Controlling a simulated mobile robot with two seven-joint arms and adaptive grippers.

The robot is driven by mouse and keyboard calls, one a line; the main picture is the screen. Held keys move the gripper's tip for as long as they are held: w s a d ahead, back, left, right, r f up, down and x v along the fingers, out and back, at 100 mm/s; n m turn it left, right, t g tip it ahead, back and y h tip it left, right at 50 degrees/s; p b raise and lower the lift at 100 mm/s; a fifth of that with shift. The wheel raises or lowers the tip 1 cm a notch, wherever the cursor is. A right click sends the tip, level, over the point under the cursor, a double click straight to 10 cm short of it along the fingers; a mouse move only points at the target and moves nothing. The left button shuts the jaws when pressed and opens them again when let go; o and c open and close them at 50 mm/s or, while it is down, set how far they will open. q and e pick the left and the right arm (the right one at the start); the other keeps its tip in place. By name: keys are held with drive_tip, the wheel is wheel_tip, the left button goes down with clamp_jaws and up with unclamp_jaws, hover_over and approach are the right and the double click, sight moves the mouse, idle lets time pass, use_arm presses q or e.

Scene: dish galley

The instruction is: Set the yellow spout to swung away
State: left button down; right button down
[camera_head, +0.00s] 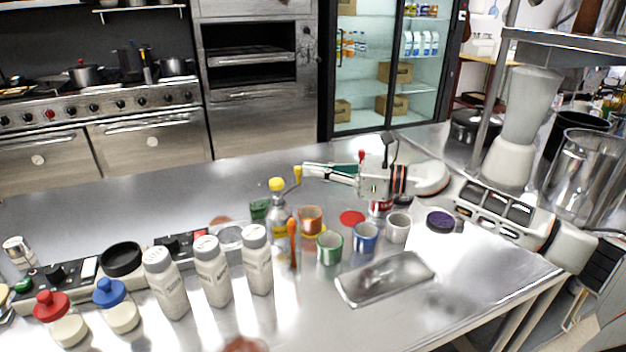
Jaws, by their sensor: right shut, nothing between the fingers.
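The yellow spout (296,175) is a thin bent piece rising beside a yellow round knob (277,184) on a metal bottle-like body (280,215), in the middle of the counter. It points up and to the right. My right gripper (308,170) reaches in from the right. Its fingers are shut and empty, with the tips close to the upper end of the spout. I cannot tell whether they touch it. My left gripper is out of view.
On the steel counter (110,215), copper (311,219), green (330,247), blue (365,237) and white (397,227) cups stand near the spout. A steel tray (385,279) lies in front. White bottles (212,270) stand left. The back left counter is clear.

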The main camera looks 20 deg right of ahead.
drive_tip(key=shift+w+a+b, duration=0.1)
drive_tip(key=shift+w+a, duration=0.3)
drive_tip(key=shift+w, duration=0.35)
drive_tip(key=shift+w+a+b, duration=0.15)
drive_tip(key=shift+w+a, duration=0.2)
drive_tip(key=shift+w, duration=0.35)
drive_tip(key=shift+w+a+b, duration=0.1)
drive_tip(key=shift+w+a, duration=0.3)
drive_tip(key=shift+w, duration=0.35)
drive_tip(key=shift+d, duration=0.1)
drive_tip(key=s+d+r+n+g+y+p, duration=0.1)
drive_tip(key=s+d+p, duration=0.4)
drive_tip(key=s+d, duration=0.65)
drive_tip(key=p+x, duration=0.3)
drive_tip(key=x, duration=1)
drive_tip(key=shift+w+f, duration=0.35)
drive_tip(key=shift+w, duration=0.1)
